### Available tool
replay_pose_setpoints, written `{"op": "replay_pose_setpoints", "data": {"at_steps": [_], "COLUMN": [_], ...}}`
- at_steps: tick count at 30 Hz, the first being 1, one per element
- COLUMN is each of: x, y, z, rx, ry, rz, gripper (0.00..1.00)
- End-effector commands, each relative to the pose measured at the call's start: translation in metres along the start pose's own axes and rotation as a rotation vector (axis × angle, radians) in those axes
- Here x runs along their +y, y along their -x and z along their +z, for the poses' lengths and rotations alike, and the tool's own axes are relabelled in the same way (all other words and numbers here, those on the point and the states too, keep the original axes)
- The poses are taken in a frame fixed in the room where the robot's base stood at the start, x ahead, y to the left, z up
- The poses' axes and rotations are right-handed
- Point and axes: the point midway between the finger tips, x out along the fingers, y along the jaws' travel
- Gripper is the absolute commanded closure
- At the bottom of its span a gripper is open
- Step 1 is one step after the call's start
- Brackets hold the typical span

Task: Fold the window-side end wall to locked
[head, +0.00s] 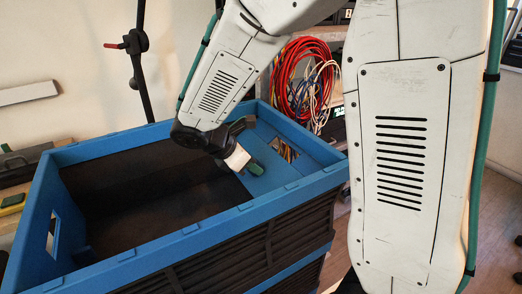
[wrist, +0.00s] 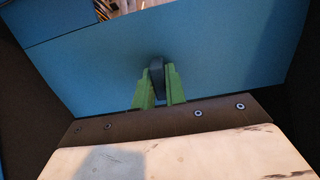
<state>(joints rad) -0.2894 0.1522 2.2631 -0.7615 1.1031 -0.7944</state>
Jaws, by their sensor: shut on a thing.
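A blue folding crate (head: 150,262) with black side walls stands open in the head view. Its right-hand blue end wall (head: 272,178) has a handle hole and looks raised, close to upright. I cannot tell whether it is locked, and no window shows to say which end is window-side. My gripper (head: 255,169) is inside the crate at this wall. In the wrist view my gripper (wrist: 158,82) has its green fingers shut on a small dark tab (wrist: 157,66) in front of the blue end wall (wrist: 95,75). The tab's lower part is hidden between the fingers.
The left end wall (head: 38,225) of the crate, with its own handle hole, stands up. Another crate (head: 310,268) shows beneath. Coiled red and blue cables (head: 300,75) hang behind the right end. A dark upright stand (head: 141,65) is behind the crate.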

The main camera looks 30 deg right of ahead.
Motion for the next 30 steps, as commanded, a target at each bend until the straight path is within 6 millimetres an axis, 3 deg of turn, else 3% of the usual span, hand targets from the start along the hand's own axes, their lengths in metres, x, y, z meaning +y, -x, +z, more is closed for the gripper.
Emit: {"op": "replay_pose_setpoints", "data": {"at_steps": [30], "x": [0.000], "y": [-0.021], "z": [-0.004], "rx": [0.000], "ry": [0.000], "rz": [0.000], "gripper": [1.00]}}
